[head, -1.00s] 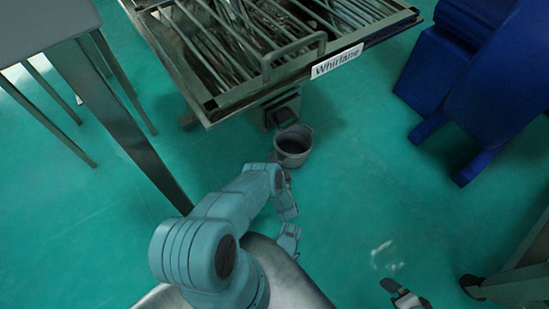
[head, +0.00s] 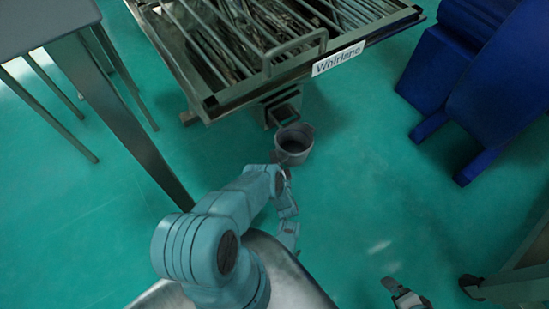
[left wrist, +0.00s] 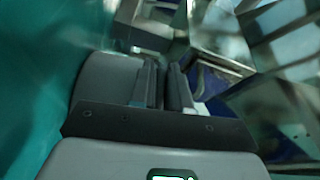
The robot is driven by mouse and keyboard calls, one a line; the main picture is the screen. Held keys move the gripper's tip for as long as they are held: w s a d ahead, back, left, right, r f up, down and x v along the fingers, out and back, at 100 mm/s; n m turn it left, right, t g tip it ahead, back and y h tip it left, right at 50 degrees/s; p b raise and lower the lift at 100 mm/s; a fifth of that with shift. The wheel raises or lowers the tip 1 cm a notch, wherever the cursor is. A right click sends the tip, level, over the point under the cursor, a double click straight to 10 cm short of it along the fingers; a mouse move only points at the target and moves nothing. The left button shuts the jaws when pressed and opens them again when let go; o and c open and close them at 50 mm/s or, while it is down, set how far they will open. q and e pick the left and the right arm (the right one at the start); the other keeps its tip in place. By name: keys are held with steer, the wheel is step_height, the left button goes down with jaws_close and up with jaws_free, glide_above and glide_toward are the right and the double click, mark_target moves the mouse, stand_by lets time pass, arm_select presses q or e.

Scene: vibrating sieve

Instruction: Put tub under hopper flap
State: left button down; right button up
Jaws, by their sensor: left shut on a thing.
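The grey tub (head: 296,143) stands upright in the head view, just below and in front of the square hopper outlet (head: 283,108) under the machine's front edge. The tub's mouth faces up and looks dark inside. My left gripper (head: 287,166) is at the tub's near side, partly hidden by its own arm. In the left wrist view, its two fingers (left wrist: 165,88) are close together at the grey tub wall (left wrist: 105,78), shut on the tub. My right gripper (head: 408,297) is at the bottom right, away from the tub; its jaws are too small to read.
The sieve machine with its barred top (head: 260,45) and "Whirlane" label (head: 338,58) overhangs the outlet. A grey table (head: 45,25) stands at left. A blue machine (head: 470,80) stands at right. Green floor (head: 360,190) between them is clear.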

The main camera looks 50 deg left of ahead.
arm_select(q)
steer(key=shift+d+f, duration=0.1)
steer(key=shift+f, duration=0.55)
stand_by(0.3)
steer(key=c, duration=1)
jaws_free()
steer(key=shift+r, duration=0.1)
steer(key=shift+d, duration=0.1)
